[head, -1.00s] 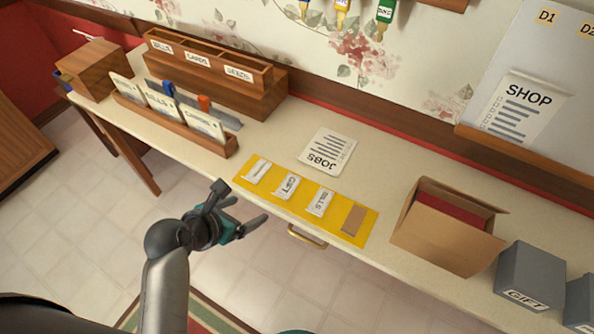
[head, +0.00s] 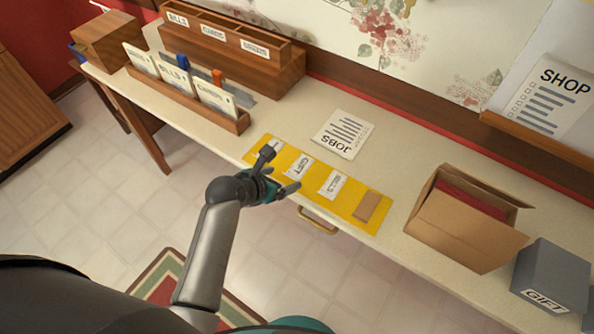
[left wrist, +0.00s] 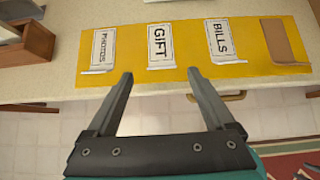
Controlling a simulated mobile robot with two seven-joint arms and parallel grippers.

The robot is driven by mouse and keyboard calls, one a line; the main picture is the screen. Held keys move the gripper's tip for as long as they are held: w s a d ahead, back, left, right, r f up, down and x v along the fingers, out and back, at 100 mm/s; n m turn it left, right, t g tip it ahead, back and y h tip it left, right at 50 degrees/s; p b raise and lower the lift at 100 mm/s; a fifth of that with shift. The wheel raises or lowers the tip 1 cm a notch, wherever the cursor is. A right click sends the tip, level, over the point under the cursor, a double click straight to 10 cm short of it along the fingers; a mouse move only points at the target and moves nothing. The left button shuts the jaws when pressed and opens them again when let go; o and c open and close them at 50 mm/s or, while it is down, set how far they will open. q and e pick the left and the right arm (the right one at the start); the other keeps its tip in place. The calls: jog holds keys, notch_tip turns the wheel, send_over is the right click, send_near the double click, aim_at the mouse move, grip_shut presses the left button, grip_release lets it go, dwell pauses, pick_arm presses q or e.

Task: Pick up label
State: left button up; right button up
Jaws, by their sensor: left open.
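Three white labels lie in a row on a yellow mat (head: 351,217) at the table's front edge. The left wrist view shows them as the PHOTOS label (left wrist: 104,48), the GIFT label (left wrist: 161,44) and the BILLS label (left wrist: 223,41). In the head view the GIFT label (head: 299,165) and BILLS label (head: 333,184) show, while the PHOTOS label is partly hidden behind my gripper. My left gripper (head: 280,172) is open and empty at the mat's front edge. In the left wrist view its fingertips (left wrist: 160,74) point toward the GIFT label, apart from it. My right gripper is not seen.
A brown piece (head: 367,207) lies at the mat's right end. Beyond are a JOBS sheet (head: 342,134), an open cardboard box (head: 461,233) and a grey GIFT box (head: 552,277). A wooden card rack (head: 187,98) and wooden organizer (head: 230,50) stand left. A drawer handle (head: 318,221) projects below the edge.

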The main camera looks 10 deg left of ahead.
aim_at(287, 184)
pick_arm(q)
jog(key=b+x, duration=0.1)
jog(key=x, duration=0.2)
jog(key=shift+w+d+f, duration=0.1)
jog(key=shift+d+f, duration=0.05)
jog(key=shift+f, duration=0.05)
grip_shut()
dwell(0.6)
jog(key=shift+r, duration=0.15)
